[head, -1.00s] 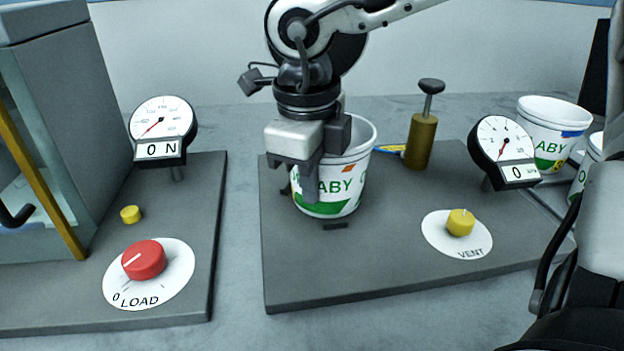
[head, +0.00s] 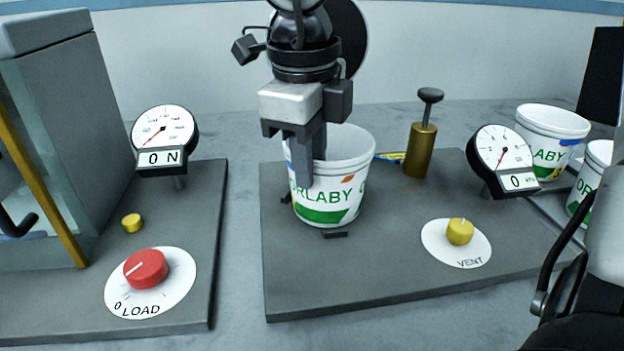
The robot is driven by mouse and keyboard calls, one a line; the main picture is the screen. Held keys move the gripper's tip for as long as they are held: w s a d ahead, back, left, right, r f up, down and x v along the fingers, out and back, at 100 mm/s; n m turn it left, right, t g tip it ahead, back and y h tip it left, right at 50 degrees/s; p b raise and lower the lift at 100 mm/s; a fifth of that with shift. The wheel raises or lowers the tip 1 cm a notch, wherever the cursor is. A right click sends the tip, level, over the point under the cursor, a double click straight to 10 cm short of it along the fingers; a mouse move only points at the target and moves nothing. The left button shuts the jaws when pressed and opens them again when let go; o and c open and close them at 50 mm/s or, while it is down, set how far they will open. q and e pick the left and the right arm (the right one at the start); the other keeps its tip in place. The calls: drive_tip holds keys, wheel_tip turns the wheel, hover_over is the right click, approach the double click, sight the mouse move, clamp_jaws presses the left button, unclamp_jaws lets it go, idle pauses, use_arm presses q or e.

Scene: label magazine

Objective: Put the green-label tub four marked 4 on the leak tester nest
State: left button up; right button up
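The green-label tub (head: 345,195) is white with a green band and an orange patch. It stands upright on the leak tester's grey base plate (head: 400,270), between small dark locating blocks (head: 335,235) that show at the nest. No number 4 shows on its visible side. One finger is in front of the wall, and the other seems to be inside the rim. The fingers look parted, and the tub stays on the plate.
The leak tester carries a gauge (head: 502,160) reading 0, a yellow VENT knob (head: 460,231) and a brass plunger post (head: 421,145). More tubs (head: 550,140) stand at the right. At left is a load tester with a red knob (head: 146,268) and gauge (head: 165,135).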

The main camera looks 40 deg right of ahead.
wheel_tip(320, 180, up, 7)
drive_tip(key=shift+s+a+p, duration=0.15)
drive_tip(key=shift+a+p, duration=0.15)
drive_tip(key=shift+p, duration=0.05)
idle(0.4)
